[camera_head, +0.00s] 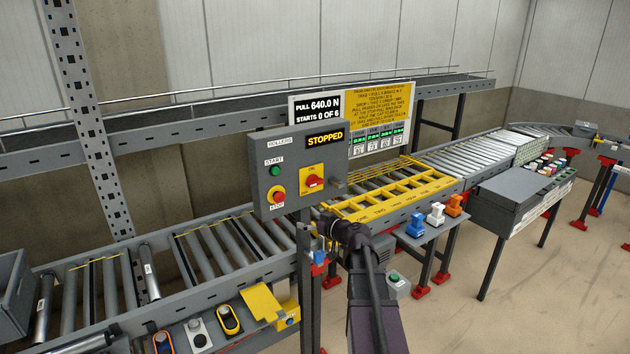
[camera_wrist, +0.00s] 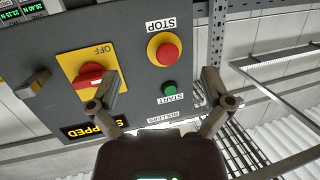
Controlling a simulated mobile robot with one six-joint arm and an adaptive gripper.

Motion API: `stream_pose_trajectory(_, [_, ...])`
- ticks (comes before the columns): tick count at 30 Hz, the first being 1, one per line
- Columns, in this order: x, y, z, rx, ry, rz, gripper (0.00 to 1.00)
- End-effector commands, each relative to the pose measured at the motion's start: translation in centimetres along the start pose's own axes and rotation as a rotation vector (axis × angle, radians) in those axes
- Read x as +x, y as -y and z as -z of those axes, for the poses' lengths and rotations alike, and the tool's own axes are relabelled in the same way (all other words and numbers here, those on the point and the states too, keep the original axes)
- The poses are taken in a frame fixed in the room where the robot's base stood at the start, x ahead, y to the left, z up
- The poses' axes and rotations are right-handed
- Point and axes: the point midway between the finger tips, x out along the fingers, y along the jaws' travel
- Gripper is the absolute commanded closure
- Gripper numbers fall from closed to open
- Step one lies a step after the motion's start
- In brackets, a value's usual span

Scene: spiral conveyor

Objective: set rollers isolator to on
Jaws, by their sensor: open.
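The rollers isolator is a red rotary knob (camera_head: 314,181) on a yellow plate, on the front of a grey control box (camera_head: 262,160). In the wrist view the picture is upside down, and the knob (camera_wrist: 86,76) has its handle lying roughly across the plate, with OFF readable beside it. My gripper (camera_head: 328,222) is just below the box's lower edge in the head view. In the wrist view my gripper (camera_wrist: 160,84) is open and empty, facing the panel. Its left finger overlaps the knob's edge; whether it touches cannot be told. The display (camera_head: 325,140) reads STOPPED.
The panel also bears a green START button (camera_head: 275,171) and a red STOP button (camera_head: 278,197), close to the gripper in the wrist view. A grey lever (camera_wrist: 34,82) sticks out at the box's side. Roller conveyor (camera_head: 220,250) and yellow frame (camera_head: 400,195) lie around it.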

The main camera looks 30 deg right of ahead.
Motion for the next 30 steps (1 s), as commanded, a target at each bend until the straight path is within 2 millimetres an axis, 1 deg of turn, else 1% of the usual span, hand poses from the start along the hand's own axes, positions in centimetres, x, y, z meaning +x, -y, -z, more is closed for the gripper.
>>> stream_pose_trajectory(1, [-0.8,-2.3,1.3,-0.010,-0.045,-0.043,0.00])
stream_pose_trajectory(3, [-1.8,-4.7,2.6,-0.028,-0.100,-0.096,0.00])
stream_pose_trajectory(6, [-3.1,-7.3,3.9,-0.047,-0.157,-0.159,0.00])
stream_pose_trajectory(9, [-4.0,-8.9,4.5,-0.058,-0.189,-0.199,0.00])
stream_pose_trajectory(13, [-4.5,-9.7,4.8,-0.064,-0.204,-0.221,0.00])
stream_pose_trajectory(22, [-4.5,-9.6,4.8,-0.064,-0.204,-0.220,0.00])
stream_pose_trajectory(26, [-4.2,-9.7,4.9,-0.064,-0.204,-0.219,0.00])
stream_pose_trajectory(30, [-3.5,-9.8,5.0,-0.064,-0.204,-0.218,0.00])
